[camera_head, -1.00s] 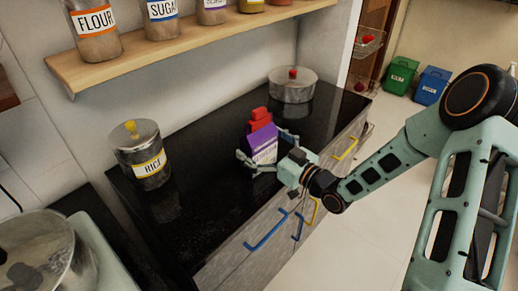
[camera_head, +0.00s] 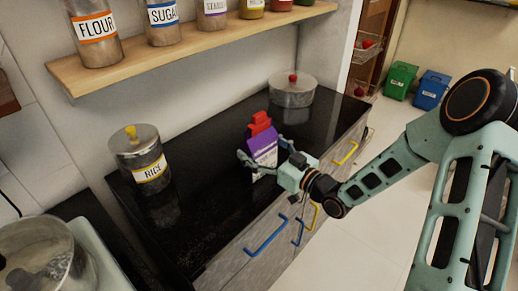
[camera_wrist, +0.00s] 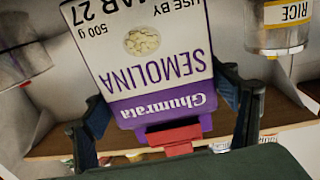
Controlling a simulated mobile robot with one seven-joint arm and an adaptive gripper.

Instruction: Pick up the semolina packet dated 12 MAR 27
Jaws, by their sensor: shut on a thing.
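A semolina packet (camera_head: 264,154) with a white and purple face and a red top stands over the dark counter, tilted a little in the head view. In the wrist view the packet (camera_wrist: 150,58) appears upside down, with "SEMOLINA", "500 g", "USE BY" and "MAR 27" readable; the day number is cut off. My gripper (camera_head: 265,150) has a finger on each side of the packet and is shut on it. The wrist view also shows both fingers of my gripper (camera_wrist: 163,98) flanking it. I cannot tell whether its base touches the counter.
A rice jar (camera_head: 140,160) stands left on the counter (camera_head: 205,215), and a lidded pot (camera_head: 292,92) stands at the back. A wooden shelf (camera_head: 190,48) with several jars runs above. Handled drawers line the counter front. Clear counter lies left of the packet.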

